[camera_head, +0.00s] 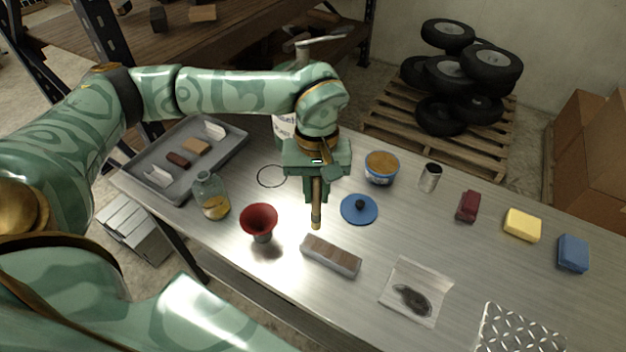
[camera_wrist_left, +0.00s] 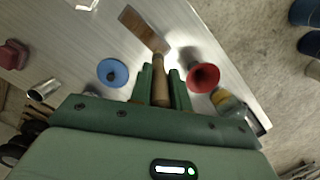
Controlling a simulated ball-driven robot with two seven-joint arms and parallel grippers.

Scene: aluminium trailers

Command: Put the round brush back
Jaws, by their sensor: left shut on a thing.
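My left gripper (camera_head: 316,190) points down over the middle of the metal table. It is shut on the round brush (camera_head: 317,217), a slim wooden-handled piece whose lower end hangs below the fingers. In the left wrist view the brush (camera_wrist_left: 160,88) stands between the two green fingers (camera_wrist_left: 160,92). I cannot tell whether its lower end touches the table. A thin dark ring (camera_head: 271,176) lies on the table to the left of the gripper. A white container (camera_head: 284,127) stands behind the gripper, partly hidden by it. My right gripper is not in view.
Close by are a blue lid (camera_head: 352,213), an open tin (camera_head: 381,170), a red funnel (camera_head: 258,220), a glass jar (camera_head: 213,196) and a brown-topped block (camera_head: 331,256). A grey tray (camera_head: 226,160) is at left; a metal cup (camera_head: 430,178) and sponges (camera_head: 522,226) are at right.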

